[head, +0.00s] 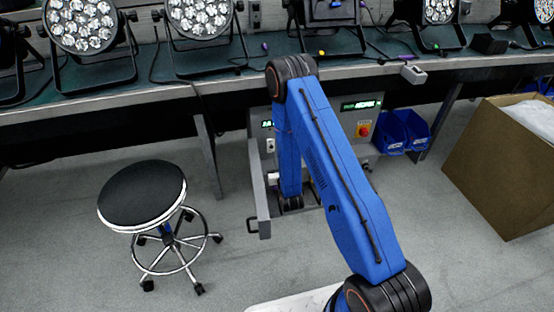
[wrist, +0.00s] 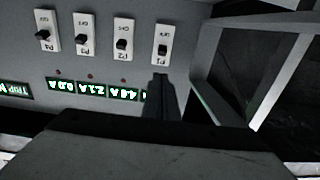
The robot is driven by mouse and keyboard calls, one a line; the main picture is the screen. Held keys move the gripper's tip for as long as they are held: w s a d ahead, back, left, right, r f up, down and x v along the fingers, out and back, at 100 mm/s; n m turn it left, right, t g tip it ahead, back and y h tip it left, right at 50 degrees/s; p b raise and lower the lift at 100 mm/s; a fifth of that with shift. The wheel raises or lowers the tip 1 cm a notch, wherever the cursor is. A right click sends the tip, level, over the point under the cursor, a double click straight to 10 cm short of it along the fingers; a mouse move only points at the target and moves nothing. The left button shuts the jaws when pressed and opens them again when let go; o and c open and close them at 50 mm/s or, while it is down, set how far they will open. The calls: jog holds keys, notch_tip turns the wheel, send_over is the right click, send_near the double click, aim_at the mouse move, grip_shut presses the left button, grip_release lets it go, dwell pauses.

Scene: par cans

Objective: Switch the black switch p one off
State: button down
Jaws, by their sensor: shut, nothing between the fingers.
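The black switch P1 (wrist: 162,49) is on a white plate, the rightmost in a row on a grey panel, which shows upside down in the wrist view. Its label reads P1; I cannot surely tell its lever position. My gripper (wrist: 160,76) is shut and empty, its tip just below the P1 plate in the picture. Whether it touches the switch is unclear. The finger hides most of the P1 readout. In the head view my arm hides the gripper and much of the panel.
Similar switches P2 (wrist: 121,45), P3 (wrist: 82,39) and P4 (wrist: 42,36) sit close by. A grey frame (wrist: 206,95) sticks out beside the panel. In the head view are a workbench (head: 150,93), a stool (head: 142,195), blue bins (head: 393,135) and a cardboard box (head: 500,165).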

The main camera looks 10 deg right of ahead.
aim_at(272, 146)
jog(key=shift+w, duration=4.05)
jog(key=shift+f, duration=1.2)
jog(key=shift+s+r, duration=0.2)
jog(key=shift+s, duration=0.65)
jog(key=shift+s+r, duration=0.15)
jog(key=shift+s, duration=0.7)
jog(key=shift+s+r, duration=0.2)
jog(key=shift+s, duration=0.65)
